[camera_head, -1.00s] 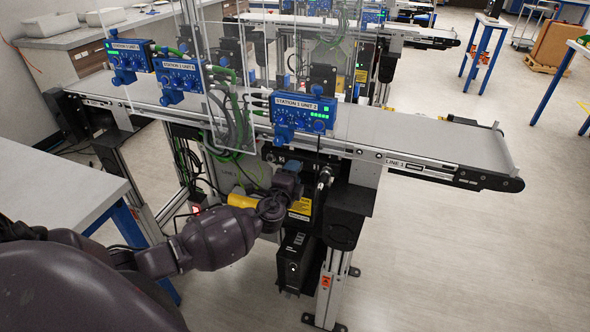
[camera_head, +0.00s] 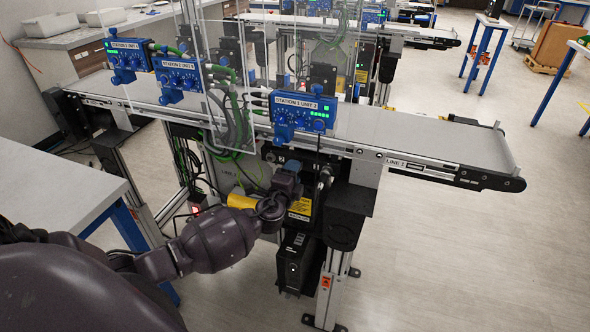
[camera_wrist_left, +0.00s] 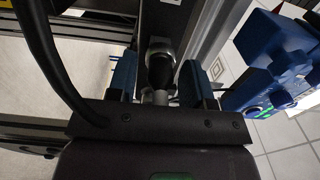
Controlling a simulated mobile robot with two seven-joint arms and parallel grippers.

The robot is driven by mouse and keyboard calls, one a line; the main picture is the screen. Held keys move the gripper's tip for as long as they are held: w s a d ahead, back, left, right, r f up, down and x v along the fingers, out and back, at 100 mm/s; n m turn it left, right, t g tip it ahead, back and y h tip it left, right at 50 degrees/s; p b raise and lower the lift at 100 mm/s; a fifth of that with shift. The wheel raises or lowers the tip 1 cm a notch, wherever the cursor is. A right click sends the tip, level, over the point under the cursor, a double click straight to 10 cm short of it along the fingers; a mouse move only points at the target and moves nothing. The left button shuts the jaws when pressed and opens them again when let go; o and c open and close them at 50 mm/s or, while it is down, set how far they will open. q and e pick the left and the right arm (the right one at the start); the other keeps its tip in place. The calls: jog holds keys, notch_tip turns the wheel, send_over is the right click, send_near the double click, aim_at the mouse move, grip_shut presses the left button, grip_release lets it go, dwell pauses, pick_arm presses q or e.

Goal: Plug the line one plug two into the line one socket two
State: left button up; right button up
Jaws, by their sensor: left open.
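My left gripper (camera_head: 290,172) reaches under the front edge of the line 1 conveyor (camera_head: 420,142), beside a yellow label. In the left wrist view its two blue fingers (camera_wrist_left: 158,75) stand apart, one on each side of a dark round connector with a silver collar (camera_wrist_left: 160,68). Gaps show between the fingers and the connector, so it is not clamped. I cannot tell from these frames whether this connector is plug two or a socket. A black cable (camera_wrist_left: 45,50) curves past on the left. The line one socket two cannot be made out. My right gripper is out of view.
A blue station 1 unit 2 box (camera_head: 303,114) sits on the conveyor edge just above the gripper. A black box (camera_head: 295,265) hangs below, beside the conveyor leg (camera_head: 332,275). A grey table (camera_head: 60,185) is at left.

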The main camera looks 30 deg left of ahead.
pick_arm(q)
jog(key=c, duration=0.8)
jog(key=shift+s, duration=0.1)
jog(key=shift+p+v, duration=0.35)
jog(key=shift+v, duration=2.1)
